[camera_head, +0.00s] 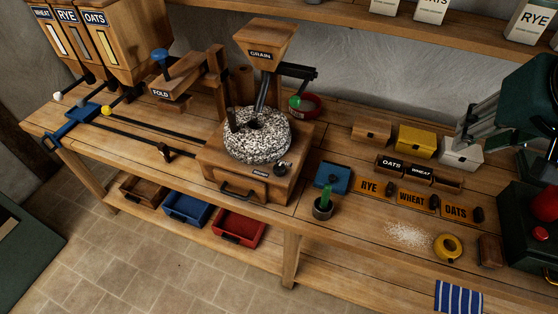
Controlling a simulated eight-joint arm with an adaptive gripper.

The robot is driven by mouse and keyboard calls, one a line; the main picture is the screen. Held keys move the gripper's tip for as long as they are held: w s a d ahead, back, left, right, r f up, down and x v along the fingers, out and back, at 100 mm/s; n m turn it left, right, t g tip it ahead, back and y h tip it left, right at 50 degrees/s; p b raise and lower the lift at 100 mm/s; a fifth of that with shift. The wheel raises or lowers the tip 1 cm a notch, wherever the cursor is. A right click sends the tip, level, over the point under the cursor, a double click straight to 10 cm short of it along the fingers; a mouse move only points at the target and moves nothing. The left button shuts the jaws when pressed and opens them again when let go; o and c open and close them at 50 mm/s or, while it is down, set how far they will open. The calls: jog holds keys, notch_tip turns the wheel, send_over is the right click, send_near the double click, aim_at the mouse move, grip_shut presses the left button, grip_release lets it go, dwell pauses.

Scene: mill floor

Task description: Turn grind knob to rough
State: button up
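The grain mill (249,188) is a wooden box with a speckled round millstone (257,136) on top and a hopper marked GRAIN (263,52) above it. A small dark round knob (282,169) sits at the right of the mill's base, beside a small dark label plate (261,173). The plate's lettering is too small to read surely. I cannot tell which setting the knob points to, and I see no clear "rough" mark. My gripper is not recognisable in this view, and nothing is seen touching the knob.
A drawer handle (237,190) is on the mill's front. A dark green machine (532,95) stands at the right edge. The bench between the cup and the flour patch (409,237) is fairly clear.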

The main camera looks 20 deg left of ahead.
jog(key=w+a+r+m+g+p, duration=0.1)
jog(key=w+a+p, duration=0.15)
jog(key=a, duration=0.25)
jog(key=w+a+r+g+p, duration=0.1)
jog(key=w+a+p, duration=0.1)
jog(key=a+p, duration=0.25)
jog(key=m+g+p, duration=0.3)
jog(key=g+p, duration=0.1)
jog(key=p, duration=0.9)
send_over(279, 167)
jog(key=shift+f, duration=10.5)
jog(key=shift+f, duration=3.9)
jog(key=shift+c, duration=0.7)
jog(key=c, duration=0.5)
